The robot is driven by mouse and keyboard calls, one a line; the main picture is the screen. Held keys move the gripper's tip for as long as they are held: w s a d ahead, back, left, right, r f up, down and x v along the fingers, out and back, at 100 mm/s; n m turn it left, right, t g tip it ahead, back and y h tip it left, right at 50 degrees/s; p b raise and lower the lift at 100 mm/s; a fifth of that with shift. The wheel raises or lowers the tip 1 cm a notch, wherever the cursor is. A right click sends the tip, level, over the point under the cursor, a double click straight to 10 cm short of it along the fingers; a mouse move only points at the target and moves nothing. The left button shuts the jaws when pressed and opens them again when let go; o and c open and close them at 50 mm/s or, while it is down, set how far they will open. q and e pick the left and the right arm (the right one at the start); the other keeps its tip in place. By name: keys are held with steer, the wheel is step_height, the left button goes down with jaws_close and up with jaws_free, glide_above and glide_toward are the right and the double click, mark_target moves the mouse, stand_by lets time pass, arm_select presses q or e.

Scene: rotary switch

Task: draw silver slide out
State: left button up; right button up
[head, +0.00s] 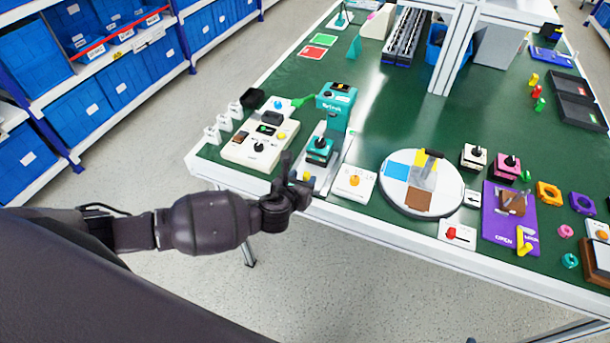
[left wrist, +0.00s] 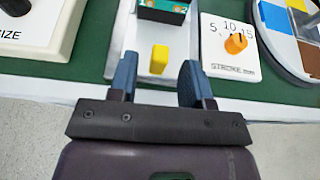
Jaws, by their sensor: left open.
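The silver slide (head: 332,163) is a pale grey track running away from the table's front edge, with a teal block (head: 319,149) on it. A yellow knob (left wrist: 160,58) stands at the slide's near end; the slide's pale surface also shows in the left wrist view (left wrist: 146,64). My left gripper (head: 294,172) is at the table's front edge, just in front of the knob. In the left wrist view the dark blue fingers (left wrist: 158,84) are open and empty, with the knob beyond and between them, apparently untouched. My right gripper is out of view.
A white control box (head: 259,145) is left of the slide. A white card with an orange knob (head: 354,182) is close on the right, then a round white turntable (head: 391,189). A teal machine (head: 337,100) stands behind. The floor in front is clear.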

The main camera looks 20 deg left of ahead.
arm_select(q)
steer(key=v, duration=0.8)
steer(key=shift+p, duration=0.4)
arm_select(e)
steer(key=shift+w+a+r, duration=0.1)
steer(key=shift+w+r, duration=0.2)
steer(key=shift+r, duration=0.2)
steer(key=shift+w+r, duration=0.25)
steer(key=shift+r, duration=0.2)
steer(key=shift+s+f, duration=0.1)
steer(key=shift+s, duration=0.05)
